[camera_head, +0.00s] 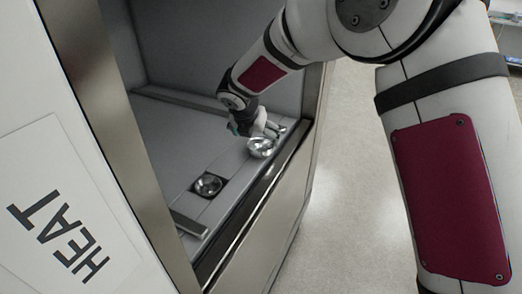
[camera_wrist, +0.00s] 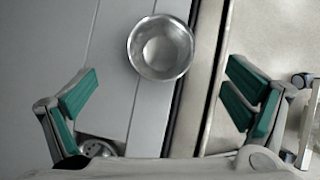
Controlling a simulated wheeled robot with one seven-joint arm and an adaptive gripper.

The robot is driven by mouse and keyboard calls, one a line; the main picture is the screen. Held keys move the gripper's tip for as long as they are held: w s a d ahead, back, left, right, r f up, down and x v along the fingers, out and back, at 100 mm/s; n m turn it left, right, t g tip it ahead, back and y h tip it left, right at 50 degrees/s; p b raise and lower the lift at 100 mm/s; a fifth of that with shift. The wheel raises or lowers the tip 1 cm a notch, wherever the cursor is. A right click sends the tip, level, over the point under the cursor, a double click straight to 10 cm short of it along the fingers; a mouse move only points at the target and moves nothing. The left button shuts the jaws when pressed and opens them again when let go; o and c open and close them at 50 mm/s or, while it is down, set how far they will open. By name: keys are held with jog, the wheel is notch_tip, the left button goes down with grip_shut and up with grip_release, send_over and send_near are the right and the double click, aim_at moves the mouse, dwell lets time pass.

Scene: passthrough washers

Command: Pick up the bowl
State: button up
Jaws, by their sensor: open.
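A shiny metal bowl (camera_head: 261,147) sits upright on the grey floor of the washer chamber, close to its front edge. In the wrist view the bowl (camera_wrist: 160,48) lies ahead of and between the fingers, apart from both. My gripper (camera_head: 262,130) is over the bowl in the head view and hides part of its rim. In the wrist view my gripper (camera_wrist: 160,98) is open, with its green finger pads wide apart and nothing between them.
A round metal drain-like fitting (camera_head: 208,185) is set in the chamber floor, left of the bowl. The chamber's metal front sill (camera_head: 262,195) runs beside the bowl. A door panel marked HEAT (camera_head: 60,230) stands at left. Open room floor (camera_head: 345,190) lies to the right.

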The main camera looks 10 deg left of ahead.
aim_at(263, 149)
jog(key=x, duration=0.9)
jog(key=shift+d+b, duration=0.15)
jog(key=shift+b, duration=0.25)
jog(key=shift+s+r, duration=0.1)
jog(key=c, duration=1.3)
